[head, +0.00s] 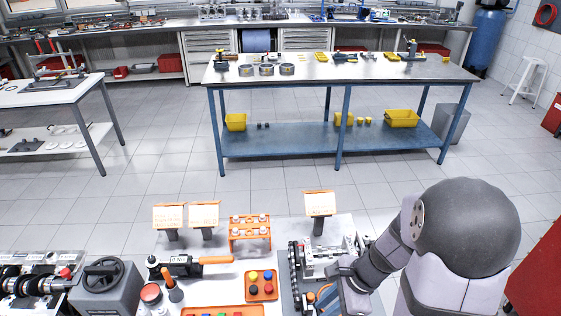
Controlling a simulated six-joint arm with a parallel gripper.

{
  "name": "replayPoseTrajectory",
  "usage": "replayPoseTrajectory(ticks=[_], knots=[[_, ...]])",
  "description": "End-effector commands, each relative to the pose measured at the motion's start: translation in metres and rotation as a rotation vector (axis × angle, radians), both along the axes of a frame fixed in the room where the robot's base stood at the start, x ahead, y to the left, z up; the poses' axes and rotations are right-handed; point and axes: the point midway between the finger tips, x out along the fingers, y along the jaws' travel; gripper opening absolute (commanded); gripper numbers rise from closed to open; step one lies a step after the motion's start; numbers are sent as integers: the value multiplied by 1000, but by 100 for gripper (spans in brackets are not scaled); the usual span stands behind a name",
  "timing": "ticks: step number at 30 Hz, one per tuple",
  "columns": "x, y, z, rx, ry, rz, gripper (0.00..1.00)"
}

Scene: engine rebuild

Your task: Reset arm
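My arm comes in from the right side of the near bench and reaches left and down over an engine part. The end of my arm, with my gripper (343,284), is small and partly cut off at the bottom edge of the head view. Its fingers cannot be made out, so I cannot tell whether it is open or holds anything. The metal engine assembly (318,256) with a dark chain at its left side lies on a grey plate just behind and beside the arm's end.
On the near bench stand an orange rack (249,232), an orange tray with coloured caps (261,286), a caliper-like tool (178,265), a dark handwheel unit (105,285) and sign cards (320,204). A blue-framed table (345,68) stands beyond open tiled floor.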

Motion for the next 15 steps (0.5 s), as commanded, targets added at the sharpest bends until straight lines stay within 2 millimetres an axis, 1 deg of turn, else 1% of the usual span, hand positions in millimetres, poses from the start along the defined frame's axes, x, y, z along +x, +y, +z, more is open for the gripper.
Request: replayPoseTrajectory(ticks=[2, 5, 8, 9, 10, 12, 15], knots=[[-2, 1, 0, -2, -27, 88, 20], [-14, -2, -2, -19, -64, 295, 20], [-41, -9, -7, -35, -80, 587, 20], [-54, -14, -8, -40, -83, 718, 20], [-63, -18, -7, -48, -87, 816, 20], [-78, -28, -1, -74, -102, 1032, 20], [-89, -39, 14, -145, -118, 1303, 20]])
